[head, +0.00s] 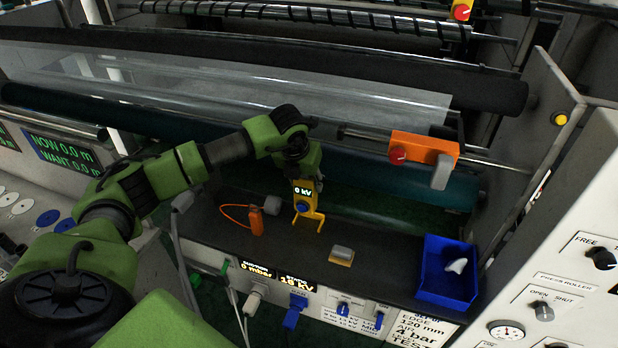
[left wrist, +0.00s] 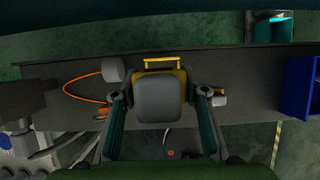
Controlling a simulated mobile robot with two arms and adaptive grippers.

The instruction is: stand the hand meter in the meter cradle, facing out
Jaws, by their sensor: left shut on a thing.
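The hand meter (head: 304,190), yellow with a dark display reading "0 kV", is held roughly upright with its display toward the head camera. My left gripper (head: 302,172) is shut on it from above. In the left wrist view the meter's grey and yellow body (left wrist: 160,100) sits between the two fingers. A yellow forked bracket (head: 308,214), which looks like the meter cradle, shows directly below the meter; it also shows just beyond the meter in the left wrist view (left wrist: 165,63). I cannot tell whether meter and bracket touch. My right gripper is not in view.
The dark shelf (head: 385,263) carries an orange device (head: 257,221) with a looped cable to the left, a grey block on a yellow base (head: 342,254) to the right, and a blue bin (head: 446,288) at the right end.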

